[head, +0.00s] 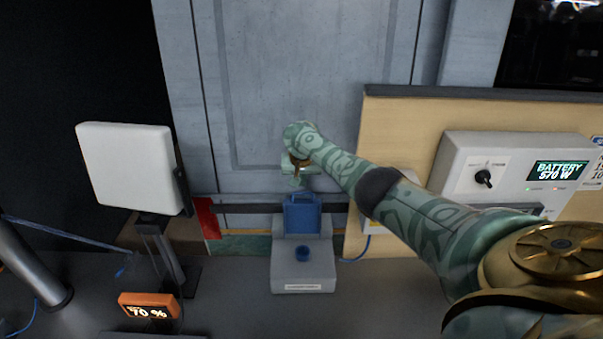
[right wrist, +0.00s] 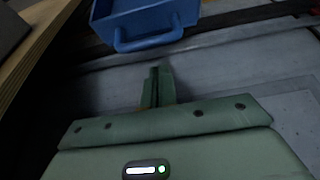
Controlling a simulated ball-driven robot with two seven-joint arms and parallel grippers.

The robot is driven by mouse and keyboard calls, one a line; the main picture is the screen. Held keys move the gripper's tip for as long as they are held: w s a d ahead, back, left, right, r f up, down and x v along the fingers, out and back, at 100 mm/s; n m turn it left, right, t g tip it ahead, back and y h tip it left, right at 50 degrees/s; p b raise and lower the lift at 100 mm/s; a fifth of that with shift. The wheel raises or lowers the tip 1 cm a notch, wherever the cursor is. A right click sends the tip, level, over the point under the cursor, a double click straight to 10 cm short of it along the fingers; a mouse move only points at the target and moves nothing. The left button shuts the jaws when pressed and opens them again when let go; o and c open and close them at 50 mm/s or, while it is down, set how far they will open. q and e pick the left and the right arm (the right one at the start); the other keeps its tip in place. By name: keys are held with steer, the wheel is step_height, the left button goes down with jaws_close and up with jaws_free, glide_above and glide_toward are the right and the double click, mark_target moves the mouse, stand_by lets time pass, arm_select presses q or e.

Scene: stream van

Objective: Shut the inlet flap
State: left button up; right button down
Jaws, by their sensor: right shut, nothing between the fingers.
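The inlet flap appears to be the blue panel (head: 303,216) with a loop handle on its edge. It stands raised at the back of a small grey box (head: 303,272) on the desk. My right gripper (head: 298,178) is above the flap in the head view, shut and empty. In the right wrist view the closed fingers (right wrist: 158,88) point toward the blue flap (right wrist: 142,18) and its handle, with a gap between. Whether a finger touches the flap in depth is hard to tell from the head view. My left gripper is not in view.
A blue round cap (head: 303,254) sits on the box's front part. A white panel lamp (head: 130,167) and an orange display (head: 149,305) stand at left. A battery unit (head: 515,175) is at right, behind my right arm. The desk in front of the box is clear.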

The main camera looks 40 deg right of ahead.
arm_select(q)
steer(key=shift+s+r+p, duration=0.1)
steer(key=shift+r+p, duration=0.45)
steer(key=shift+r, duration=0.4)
arm_select(e)
steer(key=shift+s+a, duration=0.75)
steer(key=shift+s, duration=0.15)
